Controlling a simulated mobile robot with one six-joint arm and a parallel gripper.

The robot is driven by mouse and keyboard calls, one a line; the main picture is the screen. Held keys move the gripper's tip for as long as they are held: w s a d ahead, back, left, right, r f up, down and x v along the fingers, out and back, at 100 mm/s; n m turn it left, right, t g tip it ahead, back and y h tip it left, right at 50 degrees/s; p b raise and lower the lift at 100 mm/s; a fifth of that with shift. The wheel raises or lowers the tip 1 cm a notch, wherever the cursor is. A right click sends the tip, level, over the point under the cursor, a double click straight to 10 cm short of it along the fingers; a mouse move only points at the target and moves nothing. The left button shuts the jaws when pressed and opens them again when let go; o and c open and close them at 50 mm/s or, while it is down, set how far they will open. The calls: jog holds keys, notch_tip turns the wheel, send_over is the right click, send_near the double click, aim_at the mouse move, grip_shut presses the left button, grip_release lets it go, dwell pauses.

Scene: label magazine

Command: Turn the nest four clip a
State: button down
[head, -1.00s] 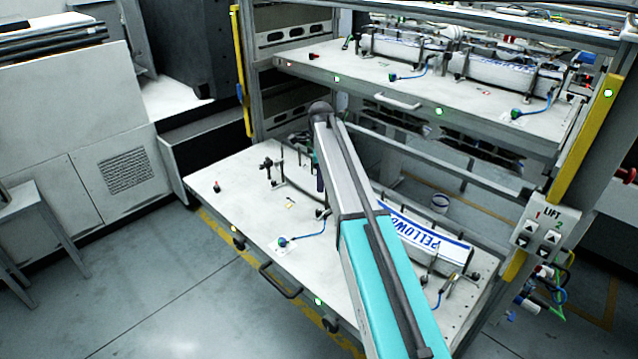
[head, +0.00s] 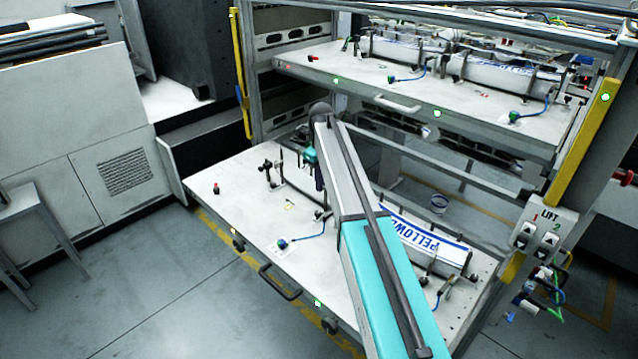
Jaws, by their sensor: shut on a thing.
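My gripper (head: 320,180) is a dark shape at the end of my wrist, low over the middle of the pulled-out lower shelf (head: 225,190). It is shut on a small dark clip, mostly hidden behind my arm. The jaws and their contact are too small and covered to make out. A blue-and-white printed label sleeve (head: 425,240) lies in the nest on the right of this shelf. Other dark clips (head: 270,170) stand upright at the left nest. No nest number can be read.
An upper shelf (head: 350,80) with more nests and white sleeves overhangs behind my arm. A yellow-edged frame post (head: 585,140) with a lift button box (head: 537,238) stands at right. The lower shelf has a front handle (head: 280,283).

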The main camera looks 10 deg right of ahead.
jog(key=shift+s+d+f, duration=0.15)
jog(key=shift+s+d, duration=0.05)
jog(key=shift+d, duration=0.05)
jog(key=c, duration=1.9)
grip_release()
jog(key=shift+o, duration=0.2)
jog(key=shift+a, duration=0.15)
jog(key=shift+w, duration=0.1)
jog(key=shift+r, duration=0.2)
notch_tip(320, 180, up, 14)
jog(key=b, duration=0.2)
jog(key=shift+f+b, duration=0.2)
jog(key=shift+b, duration=0.1)
